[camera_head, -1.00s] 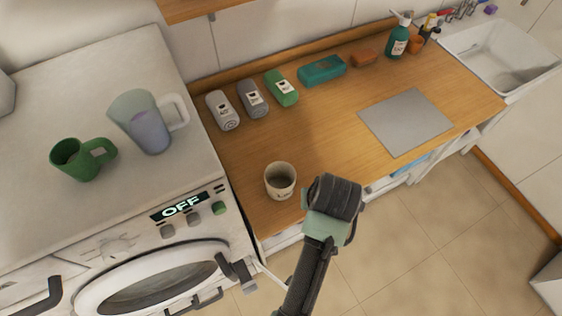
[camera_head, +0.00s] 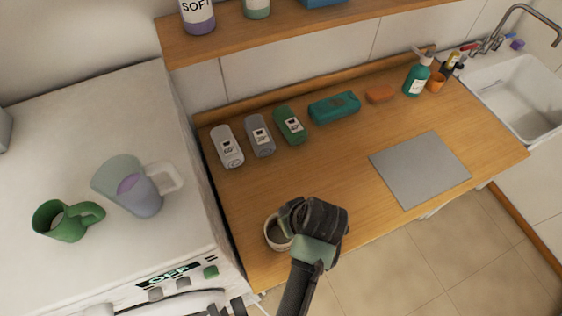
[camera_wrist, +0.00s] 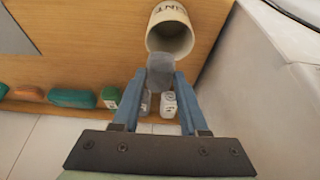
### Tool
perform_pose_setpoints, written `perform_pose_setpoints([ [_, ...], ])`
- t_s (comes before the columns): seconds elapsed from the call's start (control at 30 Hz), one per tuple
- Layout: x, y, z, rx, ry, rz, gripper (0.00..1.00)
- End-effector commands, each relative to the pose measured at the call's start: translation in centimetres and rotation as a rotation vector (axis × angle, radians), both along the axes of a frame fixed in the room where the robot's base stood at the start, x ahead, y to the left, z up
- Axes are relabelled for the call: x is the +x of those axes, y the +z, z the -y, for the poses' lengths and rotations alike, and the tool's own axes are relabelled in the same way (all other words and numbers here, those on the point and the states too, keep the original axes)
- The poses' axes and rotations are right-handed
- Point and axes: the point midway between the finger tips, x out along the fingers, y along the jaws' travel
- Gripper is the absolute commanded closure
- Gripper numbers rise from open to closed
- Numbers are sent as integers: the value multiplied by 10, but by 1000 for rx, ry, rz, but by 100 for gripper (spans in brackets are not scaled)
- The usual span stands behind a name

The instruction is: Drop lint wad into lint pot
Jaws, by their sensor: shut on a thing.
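The lint pot (camera_head: 274,236) is a cream cup on the wooden counter near its front left edge. In the head view my arm and gripper (camera_head: 300,215) partly cover its right side. In the wrist view the lint pot (camera_wrist: 170,32) lies just beyond my fingertips, its opening facing the camera and lettering on its side. My gripper (camera_wrist: 160,78) is shut on the grey lint wad (camera_wrist: 160,70), which shows between the blue fingers close to the pot's rim. I cannot tell whether the wad is over the opening. The head view hides the wad.
A washing machine (camera_head: 110,258) at left bears a green mug (camera_head: 66,220) and a translucent jug (camera_head: 138,186). Several bottles (camera_head: 260,135) and packs line the counter's back under a shelf (camera_head: 270,32). A grey mat (camera_head: 420,170) lies at right, near the sink (camera_head: 520,95).

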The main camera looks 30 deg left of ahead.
Motion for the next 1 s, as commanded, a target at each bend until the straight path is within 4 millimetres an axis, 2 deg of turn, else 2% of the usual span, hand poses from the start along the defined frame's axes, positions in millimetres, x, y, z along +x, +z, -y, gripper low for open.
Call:
perform_pose_setpoints([
  [0.03, 0, -13, 0, 0, 0, 0, 100],
  [0.2, 0, -25, 0, 0, -1, 0, 100],
  [0.53, 0, -25, 0, 0, -1, 0, 100],
  [0.57, 0, -25, 0, 0, -1, 0, 52],
  [0.7, 0, -25, 0, 0, -1, 0, 26],
  [0.73, 0, -25, 0, 0, -1, 0, 22],
  [1.0, 0, -25, 0, 0, -1, 0, 22],
])
